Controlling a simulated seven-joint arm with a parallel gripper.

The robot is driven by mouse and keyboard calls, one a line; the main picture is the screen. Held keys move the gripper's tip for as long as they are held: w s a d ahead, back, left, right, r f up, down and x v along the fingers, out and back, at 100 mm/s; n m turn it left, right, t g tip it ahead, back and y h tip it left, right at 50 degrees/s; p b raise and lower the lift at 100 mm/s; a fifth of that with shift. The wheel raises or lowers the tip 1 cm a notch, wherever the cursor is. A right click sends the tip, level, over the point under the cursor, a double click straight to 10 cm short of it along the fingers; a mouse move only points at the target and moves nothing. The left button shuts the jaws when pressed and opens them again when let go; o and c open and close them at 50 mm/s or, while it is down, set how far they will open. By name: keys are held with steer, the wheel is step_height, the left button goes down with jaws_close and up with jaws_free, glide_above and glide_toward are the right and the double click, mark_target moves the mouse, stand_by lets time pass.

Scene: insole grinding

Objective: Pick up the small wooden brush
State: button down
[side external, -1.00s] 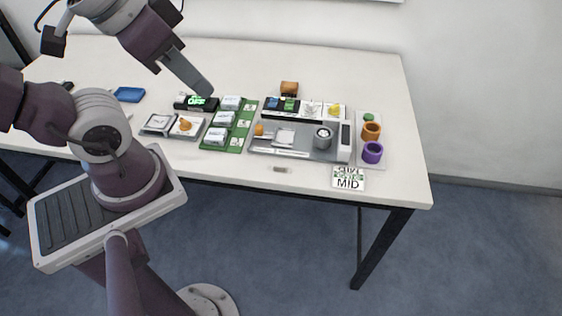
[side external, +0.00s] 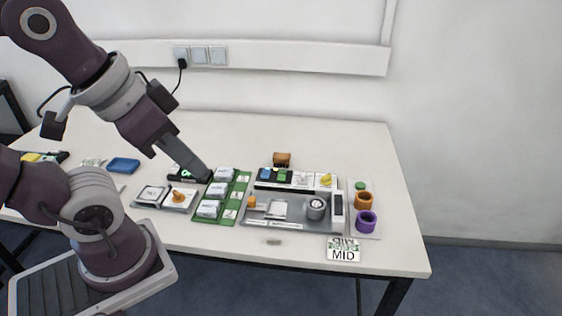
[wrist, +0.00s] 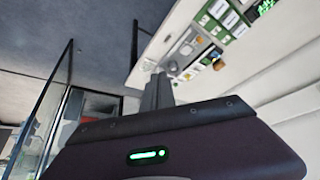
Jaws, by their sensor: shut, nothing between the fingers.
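A small brown wooden block (side external: 282,159), which looks like the brush, stands behind the grey tray on the white table. It also shows in the wrist view as a small brown thing (wrist: 218,64). Its bristles cannot be made out. My gripper (side external: 204,174) is shut and empty, pointing down to the right in the side view. It appears over or near the black display with green digits, left of the brush and apart from it. In the wrist view the shut fingers (wrist: 158,92) show in the middle, apart from everything.
A grey tray (side external: 290,222) holds a metal cup (side external: 316,208) and small parts. A green board (side external: 228,213) with white boxes lies left of it. Orange (side external: 363,200) and purple (side external: 365,222) rings stand at right. The table behind the brush is clear.

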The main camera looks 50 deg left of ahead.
steer(key=shift+c, duration=2.4)
jaws_free()
steer(key=n+g+y, duration=0.2)
steer(key=n+y, duration=0.1)
steer(key=n, duration=0.6)
glide_above(282, 155)
steer(key=s+d, duration=0.1)
steer(key=s, duration=0.1)
step_height(282, 155, down, 25)
steer(key=x, duration=0.7)
steer(key=shift+s+d+f, duration=0.15)
steer(key=shift+d+f, duration=0.15)
steer(key=shift+d, duration=0.1)
